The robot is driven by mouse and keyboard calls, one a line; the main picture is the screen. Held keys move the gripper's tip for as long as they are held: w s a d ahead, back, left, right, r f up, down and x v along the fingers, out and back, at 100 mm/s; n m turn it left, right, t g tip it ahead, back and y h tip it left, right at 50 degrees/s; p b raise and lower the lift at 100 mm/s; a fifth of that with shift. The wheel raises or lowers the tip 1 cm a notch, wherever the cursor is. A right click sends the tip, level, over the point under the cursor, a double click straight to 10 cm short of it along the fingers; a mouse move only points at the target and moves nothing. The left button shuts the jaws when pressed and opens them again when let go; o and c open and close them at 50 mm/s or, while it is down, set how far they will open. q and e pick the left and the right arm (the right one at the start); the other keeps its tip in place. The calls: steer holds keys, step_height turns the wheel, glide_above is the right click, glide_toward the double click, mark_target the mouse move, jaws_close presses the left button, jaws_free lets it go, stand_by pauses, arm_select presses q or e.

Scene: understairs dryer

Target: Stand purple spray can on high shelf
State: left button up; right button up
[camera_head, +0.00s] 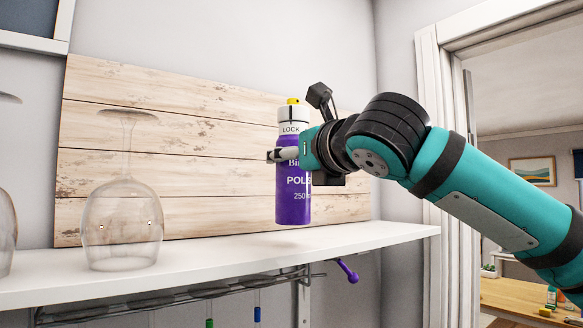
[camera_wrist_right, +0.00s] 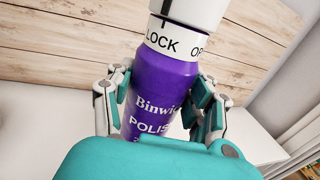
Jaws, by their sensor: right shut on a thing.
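The purple spray can (camera_head: 293,207) has a white collar marked LOCK and a yellow nozzle. It is upright, and its base appears at or just above the white high shelf (camera_head: 220,252); I cannot tell whether it touches. My right gripper (camera_head: 285,154) is shut on the can's upper body from the right. In the right wrist view the fingers of the right gripper (camera_wrist_right: 163,105) lie on both sides of the purple can (camera_wrist_right: 152,105), below its white collar. The left gripper is not in view.
An upside-down wine glass (camera_head: 122,215) stands on the shelf's left part, with another glass (camera_head: 6,222) at the left edge. A wooden plank panel (camera_head: 200,130) stands behind. A wire rack (camera_head: 180,301) hangs beneath. The shelf is clear between glass and can.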

mark_target(293, 181)
steer(key=f, duration=0.1)
steer(key=w+f, duration=0.1)
steer(key=shift+w+a+f+p, duration=0.15)
steer(key=shift+a+f+p, duration=0.05)
steer(key=shift+f+p, duration=0.2)
steer(key=shift+f, duration=0.25)
steer(key=shift+w+d, duration=0.1)
steer(key=shift+w, duration=0.05)
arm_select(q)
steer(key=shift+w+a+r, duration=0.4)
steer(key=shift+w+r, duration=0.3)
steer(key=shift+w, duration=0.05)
arm_select(e)
steer(key=shift+f, duration=0.2)
steer(key=o, duration=1.3)
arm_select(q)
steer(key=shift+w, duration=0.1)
arm_select(e)
steer(key=shift+o, duration=0.6)
